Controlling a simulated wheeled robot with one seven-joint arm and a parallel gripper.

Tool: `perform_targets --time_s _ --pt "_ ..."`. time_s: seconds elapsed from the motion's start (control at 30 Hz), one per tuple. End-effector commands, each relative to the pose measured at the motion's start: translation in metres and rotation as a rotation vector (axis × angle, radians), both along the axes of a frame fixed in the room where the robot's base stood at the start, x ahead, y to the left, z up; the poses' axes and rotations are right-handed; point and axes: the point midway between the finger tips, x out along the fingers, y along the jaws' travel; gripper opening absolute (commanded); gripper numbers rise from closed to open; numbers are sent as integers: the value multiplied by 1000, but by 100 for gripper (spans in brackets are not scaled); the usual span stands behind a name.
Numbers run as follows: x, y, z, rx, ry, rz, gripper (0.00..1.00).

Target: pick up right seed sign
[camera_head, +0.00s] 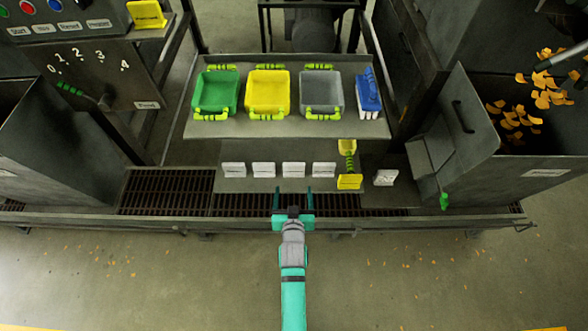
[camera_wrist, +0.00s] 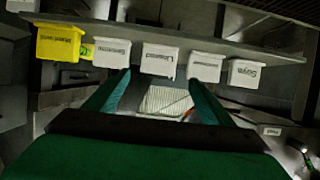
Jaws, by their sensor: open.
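Several small white seed signs stand in a row on the lower shelf, and the rightmost of the row (camera_head: 324,169) is right of my gripper. In the wrist view the order is reversed, and that sign (camera_wrist: 111,52) is next to a yellow sign (camera_wrist: 60,43). Its lettering is too small to read surely. The yellow sign (camera_head: 350,182) stands to the right of the row in the head view. My gripper (camera_head: 293,190) is open and empty, just in front of the row's middle. Its two fingers (camera_wrist: 159,85) point toward the signs without touching any.
Above the signs, a shelf holds a green bin (camera_head: 216,92), a yellow bin (camera_head: 268,91), a grey bin (camera_head: 321,92) and a blue item (camera_head: 369,92). Another white sign (camera_head: 386,177) is at the far right.

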Motion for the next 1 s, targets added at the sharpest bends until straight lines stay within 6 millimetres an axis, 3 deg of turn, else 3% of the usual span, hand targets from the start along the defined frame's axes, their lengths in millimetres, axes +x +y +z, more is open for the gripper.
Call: perform_targets --time_s 0.1,0.5,0.83,1.0 --pt "25 1 4 1 6 0 76" --pt "73 1 -11 1 13 -2 76" --pt "96 0 -21 2 12 -1 76" --pt "119 -2 -30 2 11 -1 76"
